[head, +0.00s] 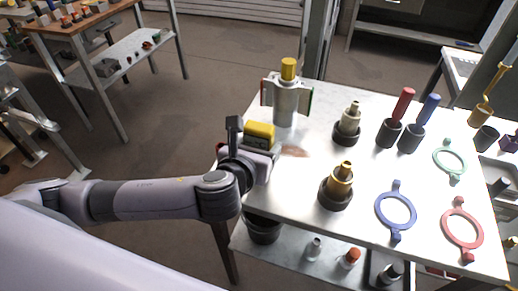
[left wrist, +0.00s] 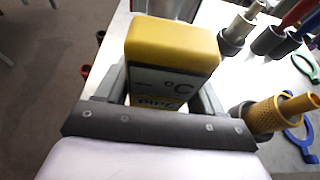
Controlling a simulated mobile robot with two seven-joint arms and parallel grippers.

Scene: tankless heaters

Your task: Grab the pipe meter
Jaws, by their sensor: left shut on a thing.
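The pipe meter (head: 259,131) is a small yellow block at the left edge of the white table. My right gripper is not in view.
A grey cylinder with a yellow top (head: 287,98) stands just behind the meter. Brass fittings in dark cups (head: 337,187), a red-handled tool (head: 402,106), a blue-handled tool (head: 426,110) and ring-shaped tools (head: 380,221) occupy the white table (head: 300,222). A wooden bench (head: 75,27) stands at far left.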

